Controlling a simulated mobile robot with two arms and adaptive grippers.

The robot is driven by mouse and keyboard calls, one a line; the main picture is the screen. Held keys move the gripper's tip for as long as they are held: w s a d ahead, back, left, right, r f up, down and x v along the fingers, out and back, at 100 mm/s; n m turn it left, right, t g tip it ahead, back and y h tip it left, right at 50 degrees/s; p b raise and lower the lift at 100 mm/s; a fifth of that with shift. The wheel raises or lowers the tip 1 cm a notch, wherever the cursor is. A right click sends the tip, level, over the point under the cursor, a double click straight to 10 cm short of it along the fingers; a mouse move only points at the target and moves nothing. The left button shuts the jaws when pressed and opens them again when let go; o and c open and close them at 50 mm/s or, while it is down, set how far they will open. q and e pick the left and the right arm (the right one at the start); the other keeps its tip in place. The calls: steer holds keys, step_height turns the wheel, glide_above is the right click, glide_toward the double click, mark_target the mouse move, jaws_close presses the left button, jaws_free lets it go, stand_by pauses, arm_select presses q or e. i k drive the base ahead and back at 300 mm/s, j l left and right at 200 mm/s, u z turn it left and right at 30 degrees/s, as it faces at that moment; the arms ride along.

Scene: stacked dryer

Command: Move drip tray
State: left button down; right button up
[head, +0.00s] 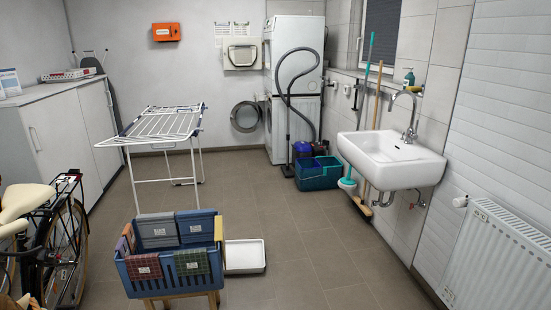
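A white shallow rectangular tray (247,257), which looks like the drip tray, lies flat on the tiled floor. It sits just right of a blue laundry basket (168,282), whose side hides part of the tray's left edge. The tray looks empty. Neither of my grippers shows in the head view.
The basket holds folded cloths on a wooden stand. A white drying rack (160,124) stands behind it, a bicycle (60,240) at left, a sink (391,160) and radiator (500,265) at right. Floor right of the tray is clear.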

mark_target(242, 256)
steer(key=i+z, duration=0.2)
steer(key=i, duration=0.45)
steer(key=i+j+z, duration=0.15)
steer(key=i, duration=0.5)
